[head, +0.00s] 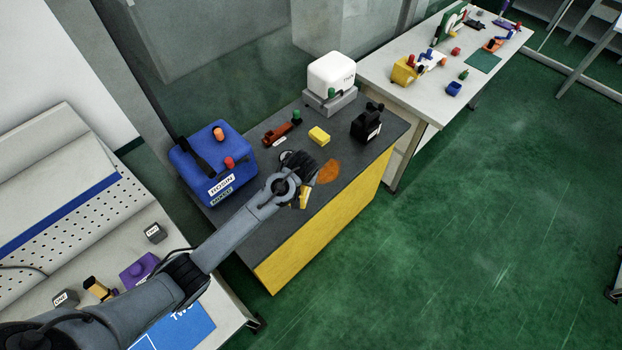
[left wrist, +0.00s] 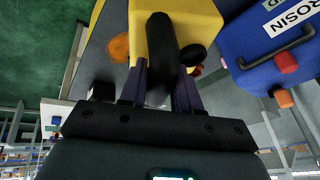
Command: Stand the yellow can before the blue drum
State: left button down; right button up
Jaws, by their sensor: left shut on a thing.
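The blue drum (head: 213,166), labelled ROSIN, stands at the left end of the dark bench top; it also shows at the right of the left wrist view (left wrist: 262,38). My left gripper (head: 302,185) is over the bench, to the right of the drum. In the left wrist view my left gripper (left wrist: 160,82) is shut on the black handle of the yellow can (left wrist: 205,18). In the head view the gripper hides most of the can, and a little yellow (head: 304,199) shows beneath it. I cannot tell whether the can touches the bench. My right gripper is not in view.
An orange disc (head: 329,171) lies close right of the gripper. Behind are a yellow block (head: 319,136), a brown tool (head: 277,132), a black device (head: 367,124) and a white tank (head: 331,75). The bench's yellow front edge is near. Bare dark surface shows beside the drum.

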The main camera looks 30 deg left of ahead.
pick_arm(q)
jog(key=shift+n+y, duration=0.3)
jog(key=shift+n, duration=0.4)
jog(key=a+f, duration=0.1)
jog(key=a, duration=0.1)
jog(key=a+f+p, duration=0.1)
jog(key=a+f, duration=0.2)
jog(key=a, duration=0.1)
jog(key=shift+s+a+f, duration=0.25)
jog(key=shift+s+a, duration=0.15)
jog(key=shift+a+f, duration=0.1)
jog(key=shift+a, duration=0.05)
jog(key=shift+p, duration=0.35)
jog(key=shift+s+p, duration=0.1)
jog(key=shift+p, duration=0.2)
notch_tip(320, 180, down, 5)
jog(key=b, duration=0.3)
jog(key=shift+r, duration=0.2)
jog(key=shift+f+b, duration=0.45)
jog(key=shift+f, duration=0.2)
